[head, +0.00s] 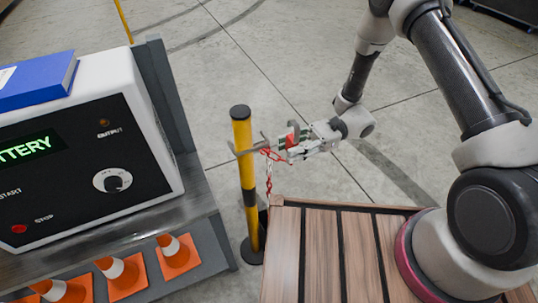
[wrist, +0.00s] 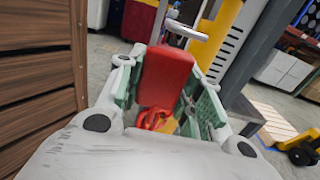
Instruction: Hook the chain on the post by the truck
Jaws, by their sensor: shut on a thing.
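A yellow post (head: 246,170) with a black cap and a black band stands upright on a round dark base, left of my gripper. A grey metal hook (head: 243,153) sticks out from its upper part. My gripper (head: 289,142) is just right of the post, shut on the red end piece of the chain. In the wrist view this red end piece (wrist: 166,77) sits between the green finger pads, with red links (wrist: 153,118) below it. Red and white chain (head: 272,155) hangs close to the hook; whether they touch I cannot tell. The chain's lower part is hidden.
A charger unit (head: 90,140) with a blue box (head: 38,80) on top stands at the left. Orange cones (head: 178,254) stand on the grey shelf below it. Concrete floor (head: 300,50) is clear behind the post. A wooden slatted surface lies below my arm.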

